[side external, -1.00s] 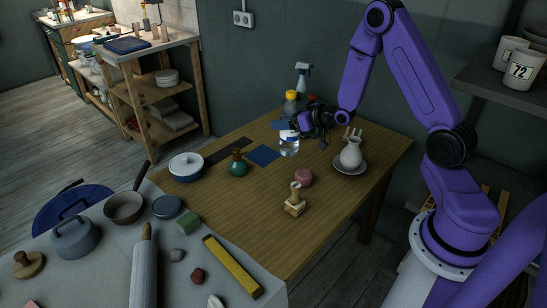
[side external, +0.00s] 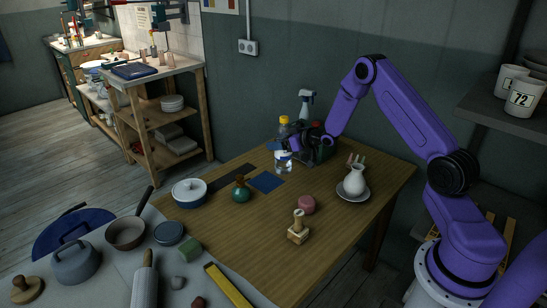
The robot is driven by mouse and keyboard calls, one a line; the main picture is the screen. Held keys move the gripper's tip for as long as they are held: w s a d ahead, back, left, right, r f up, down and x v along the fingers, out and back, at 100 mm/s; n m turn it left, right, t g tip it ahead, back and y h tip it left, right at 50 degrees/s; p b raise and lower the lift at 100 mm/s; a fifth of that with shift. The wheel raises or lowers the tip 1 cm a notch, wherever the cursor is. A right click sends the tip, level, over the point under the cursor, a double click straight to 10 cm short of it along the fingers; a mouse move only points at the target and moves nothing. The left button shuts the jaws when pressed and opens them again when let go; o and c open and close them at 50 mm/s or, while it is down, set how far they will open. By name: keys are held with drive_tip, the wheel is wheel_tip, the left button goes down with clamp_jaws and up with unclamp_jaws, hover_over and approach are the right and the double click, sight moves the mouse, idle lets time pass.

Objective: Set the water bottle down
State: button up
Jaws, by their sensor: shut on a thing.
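The water bottle (side external: 283,163) is clear with a blue and white band, and it stands upright in my gripper (side external: 285,146). My dark gripper is shut on it from the right and hides its upper middle. A yellow top (side external: 284,120) shows straight above the gripper, in line with the bottle; I cannot tell for sure that it is the bottle's cap. The bottle's base is close to the wooden table (side external: 250,225), just behind a blue square (side external: 267,182). I cannot tell whether it touches the table or hangs slightly above.
A spray bottle (side external: 306,105) and a red-topped item (side external: 316,127) stand behind the gripper. A teal bottle (side external: 241,190), a lidded white pot (side external: 189,192), a pink lump (side external: 307,204), a stamp (side external: 298,230) and a white jug (side external: 356,180) stand around. The blue square and a dark strip (side external: 233,178) are clear.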

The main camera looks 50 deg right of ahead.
drive_tip(key=w+d+f, duration=0.1)
drive_tip(key=w+f, duration=0.3)
drive_tip(key=f, duration=0.4)
drive_tip(key=shift+w+d+f, duration=0.15)
drive_tip(key=shift+w+f, duration=0.05)
drive_tip(key=shift+f, duration=0.2)
drive_tip(key=o, duration=1.5)
drive_tip(key=shift+s+f, duration=0.1)
